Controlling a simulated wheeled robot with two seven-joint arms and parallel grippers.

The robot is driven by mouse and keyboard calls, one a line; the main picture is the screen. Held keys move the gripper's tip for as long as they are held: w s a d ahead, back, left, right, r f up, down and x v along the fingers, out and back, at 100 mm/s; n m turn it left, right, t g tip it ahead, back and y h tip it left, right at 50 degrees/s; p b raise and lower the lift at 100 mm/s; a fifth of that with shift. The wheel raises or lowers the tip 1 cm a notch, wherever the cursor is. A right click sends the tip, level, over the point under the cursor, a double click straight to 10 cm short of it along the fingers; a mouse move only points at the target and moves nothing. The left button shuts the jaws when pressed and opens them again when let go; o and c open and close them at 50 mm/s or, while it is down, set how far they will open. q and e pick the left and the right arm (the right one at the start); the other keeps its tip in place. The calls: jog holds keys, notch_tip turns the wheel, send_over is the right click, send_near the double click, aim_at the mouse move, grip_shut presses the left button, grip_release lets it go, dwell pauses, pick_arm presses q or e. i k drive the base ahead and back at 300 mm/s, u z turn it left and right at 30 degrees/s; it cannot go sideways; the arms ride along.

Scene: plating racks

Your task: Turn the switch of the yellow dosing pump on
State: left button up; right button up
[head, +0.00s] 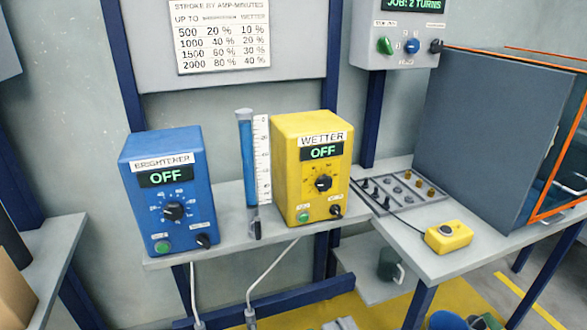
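The yellow dosing pump (288,160) stands upright on a grey shelf, labelled WETTER. Its display (323,152) reads OFF in green. A black dial (323,182) sits mid-front. Below it are a green button or lamp (303,217) at lower left and a small black switch knob (336,210) at lower right, under a small label too tiny to read. Neither of my grippers can be made out in the head view.
A blue pump (140,200) labelled BRIGHTENER, also reading OFF, stands left on the same shelf (230,230). A blue-filled gauge tube (246,160) stands between the pumps. To the right, a table (430,265) holds a yellow button box (449,237) and a tray of knobs (405,190).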

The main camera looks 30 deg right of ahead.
aim_at(335, 209)
jog(key=z, duration=1.35)
